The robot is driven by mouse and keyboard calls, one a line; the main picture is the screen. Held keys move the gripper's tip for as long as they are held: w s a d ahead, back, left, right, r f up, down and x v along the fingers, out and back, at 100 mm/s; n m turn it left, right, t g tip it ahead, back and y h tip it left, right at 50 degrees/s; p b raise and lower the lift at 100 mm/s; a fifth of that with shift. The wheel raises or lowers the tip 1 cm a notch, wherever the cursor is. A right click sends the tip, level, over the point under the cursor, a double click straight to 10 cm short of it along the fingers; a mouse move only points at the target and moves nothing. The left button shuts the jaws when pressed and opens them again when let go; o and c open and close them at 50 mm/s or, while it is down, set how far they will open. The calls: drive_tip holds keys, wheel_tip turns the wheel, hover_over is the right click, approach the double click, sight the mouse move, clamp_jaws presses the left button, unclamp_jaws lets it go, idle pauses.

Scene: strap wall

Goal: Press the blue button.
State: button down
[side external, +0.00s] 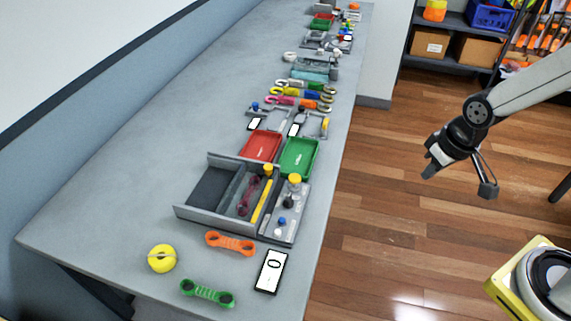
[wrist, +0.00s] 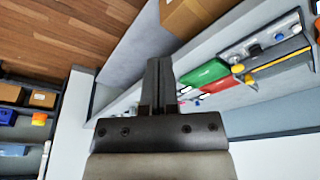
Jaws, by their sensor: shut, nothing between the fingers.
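The blue button (side external: 282,221) is a small blue cap on a narrow grey panel (side external: 272,234) at the right side of a grey divided tray. A dark knob (side external: 288,201) and a yellow knob (side external: 295,180) stand behind it on the panel. In the wrist view, the blue button (wrist: 279,37) shows small at the upper right. My gripper (side external: 429,171) is off the right side of the bench, above the floor and well apart from the button. In the wrist view, its fingers (wrist: 159,64) are together and empty.
A red tray (side external: 260,146) and a green tray (side external: 299,157) sit behind the divided tray (side external: 190,214). The bench's left part is clear.

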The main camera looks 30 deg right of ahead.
drive_tip(key=m+t+y, duration=0.3)
drive_tip(key=m+t, duration=0.2)
drive_tip(key=t, duration=0.1)
hover_over(282, 221)
drive_tip(key=f, duration=0.3)
drive_tip(key=shift+s+d, duration=0.15)
drive_tip(key=shift+s, duration=0.15)
drive_tip(key=shift+f, duration=4.4)
drive_tip(key=shift+f, duration=0.8)
drive_tip(key=shift+r, duration=0.8)
